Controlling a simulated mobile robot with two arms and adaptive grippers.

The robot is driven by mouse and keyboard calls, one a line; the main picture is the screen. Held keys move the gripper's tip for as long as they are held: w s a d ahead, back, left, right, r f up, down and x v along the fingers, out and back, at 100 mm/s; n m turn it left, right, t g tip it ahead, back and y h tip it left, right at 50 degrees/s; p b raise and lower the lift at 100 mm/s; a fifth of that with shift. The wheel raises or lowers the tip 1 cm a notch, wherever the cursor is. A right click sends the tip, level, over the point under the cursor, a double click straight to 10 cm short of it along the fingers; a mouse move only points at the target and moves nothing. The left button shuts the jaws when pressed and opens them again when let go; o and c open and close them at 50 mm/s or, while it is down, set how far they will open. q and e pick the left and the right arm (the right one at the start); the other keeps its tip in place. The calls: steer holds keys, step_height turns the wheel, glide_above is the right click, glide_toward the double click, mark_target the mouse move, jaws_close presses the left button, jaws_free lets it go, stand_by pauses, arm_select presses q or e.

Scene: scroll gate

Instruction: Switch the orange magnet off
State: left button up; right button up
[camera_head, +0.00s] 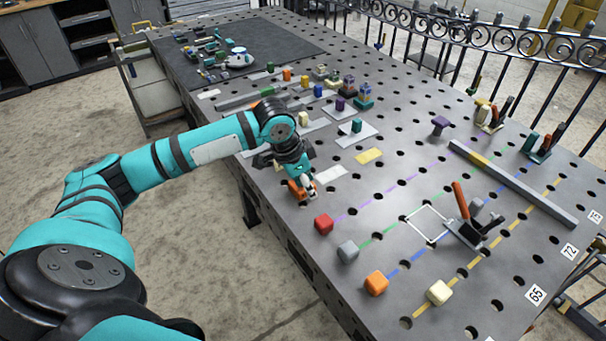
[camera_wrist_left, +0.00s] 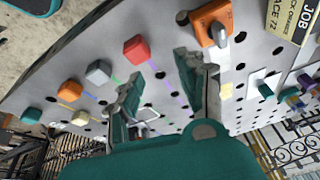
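The orange magnet (camera_head: 297,190) sits near the table's front edge in the head view, partly hidden by my left gripper. In the left wrist view the magnet (camera_wrist_left: 203,24) shows as an orange block with a grey metal lever on it, at the top right of centre. My left gripper (camera_head: 308,188) is low over the table beside the magnet. In the left wrist view its two fingers (camera_wrist_left: 158,68) are spread apart with nothing held between them. The magnet lies outside the fingers, off the right one. Whether the lever is on or off I cannot tell. My right gripper is not in view.
Red (camera_head: 324,223), grey (camera_head: 347,250), orange (camera_head: 376,283) and cream (camera_head: 438,292) cubes stand along the near edge. A red-handled clamp (camera_head: 465,215) stands beside a white square outline. A long grey bar (camera_head: 520,185) lies behind. White (camera_head: 330,174) and yellow plates lie close to the gripper.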

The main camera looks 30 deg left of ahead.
arm_select(q)
steer(key=w+a+r+n, duration=0.2)
steer(key=a+r, duration=0.6)
steer(key=a, duration=0.1)
steer(key=shift+n+t, duration=0.3)
steer(key=p+x, duration=0.1)
steer(key=x, duration=0.4)
steer(key=p+x, duration=0.1)
steer(key=x, duration=1)
steer(key=shift+w+a+f+p, duration=0.15)
steer(key=shift+w+a+p, duration=0.05)
steer(key=shift+w+p, duration=0.2)
steer(key=shift+f, duration=0.2)
jaws_close()
